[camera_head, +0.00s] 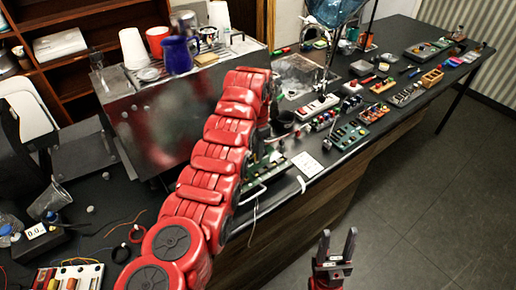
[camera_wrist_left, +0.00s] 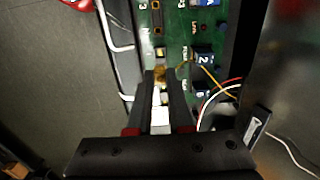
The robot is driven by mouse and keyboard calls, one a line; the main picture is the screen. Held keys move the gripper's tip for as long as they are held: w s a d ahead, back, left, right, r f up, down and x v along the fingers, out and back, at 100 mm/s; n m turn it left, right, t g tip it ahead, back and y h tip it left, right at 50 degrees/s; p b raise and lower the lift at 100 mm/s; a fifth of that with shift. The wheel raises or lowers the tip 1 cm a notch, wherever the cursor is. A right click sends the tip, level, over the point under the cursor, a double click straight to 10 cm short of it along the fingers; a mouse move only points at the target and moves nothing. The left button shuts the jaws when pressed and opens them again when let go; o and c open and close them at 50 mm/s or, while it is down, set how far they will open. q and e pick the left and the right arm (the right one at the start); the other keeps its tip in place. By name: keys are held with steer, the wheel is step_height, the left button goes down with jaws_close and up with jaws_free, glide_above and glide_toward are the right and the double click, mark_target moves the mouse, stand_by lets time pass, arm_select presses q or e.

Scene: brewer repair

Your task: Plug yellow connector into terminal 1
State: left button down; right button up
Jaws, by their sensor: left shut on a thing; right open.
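In the left wrist view, the fingers of my left gripper (camera_wrist_left: 161,78) are shut on a small yellowish connector (camera_wrist_left: 160,76). They are above the green circuit board (camera_wrist_left: 178,20). I cannot tell whether the connector touches the board. In the head view my red left arm hides the left gripper and connector; part of the green board (camera_head: 268,170) shows beside the arm. My right gripper (camera_head: 336,250) is open and empty, over the floor.
The metal brewer (camera_head: 165,120) stands left of my arm, with cups on top. In the left wrist view, red, white and yellow wires (camera_wrist_left: 212,98) lie right of the fingers, and a white handle (camera_wrist_left: 112,35) lies left. Small parts crowd the black bench (camera_head: 340,75) at right.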

mark_target(256, 162)
arm_select(q)
steer(key=shift+s+a+f, duration=0.1)
steer(key=shift+f, duration=2.35)
steer(key=shift+f, duration=0.15)
steer(key=shift+b, duration=0.55)
steer(key=shift+f+b, duration=0.35)
steer(key=shift+f+b, duration=0.3)
steer(key=shift+b, duration=0.35)
stand_by(0.4)
steer(key=c, duration=0.8)
jaws_free()
